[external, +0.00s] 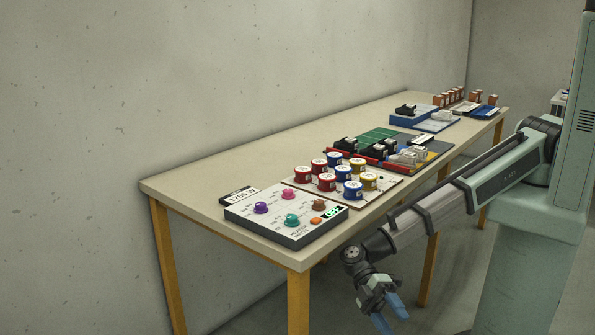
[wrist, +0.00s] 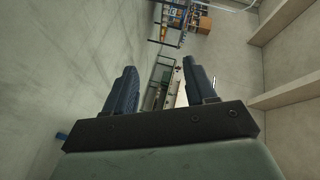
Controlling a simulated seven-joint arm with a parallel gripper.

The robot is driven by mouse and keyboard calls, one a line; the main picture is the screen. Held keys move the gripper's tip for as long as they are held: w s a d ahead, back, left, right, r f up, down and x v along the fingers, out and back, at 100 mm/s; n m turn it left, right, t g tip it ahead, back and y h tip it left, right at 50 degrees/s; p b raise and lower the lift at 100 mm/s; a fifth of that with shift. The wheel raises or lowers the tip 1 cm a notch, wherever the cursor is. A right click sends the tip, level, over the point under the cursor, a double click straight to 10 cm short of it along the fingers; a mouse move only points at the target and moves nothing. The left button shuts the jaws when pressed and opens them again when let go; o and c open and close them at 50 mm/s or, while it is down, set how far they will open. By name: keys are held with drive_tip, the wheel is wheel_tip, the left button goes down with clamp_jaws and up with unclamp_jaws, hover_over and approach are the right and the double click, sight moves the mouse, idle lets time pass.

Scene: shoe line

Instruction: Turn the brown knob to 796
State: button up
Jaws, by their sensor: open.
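The brown knob (external: 318,205) sits on a white control panel (external: 262,226) at the near end of the table in the external view. Purple (external: 261,208), pink (external: 288,193) and teal (external: 292,220) knobs share the panel. My gripper (external: 391,313) is open and empty, below and right of the panel, off the table's front edge. Its two blue fingers show apart in the wrist view (wrist: 160,88).
Red, blue and yellow round containers (external: 327,182) stand on a board beside the panel. Farther along are trays (external: 411,155) with black and white items and several orange-brown boxes (external: 448,97). The table's left part (external: 215,180) behind the panel is clear.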

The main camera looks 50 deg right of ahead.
drive_tip(key=s+a+r+n+h, duration=0.1)
drive_tip(key=s+a+r+n, duration=0.15)
drive_tip(key=r, duration=0.25)
wheel_tip(320, 180, up, 28)
drive_tip(key=n+t+h, duration=0.1)
drive_tip(key=t+h, duration=0.6)
drive_tip(key=t, duration=0.7)
hover_over(319, 201)
wheel_tip(319, 201, down, 14)
drive_tip(key=shift+r, duration=0.1)
clamp_jaws()
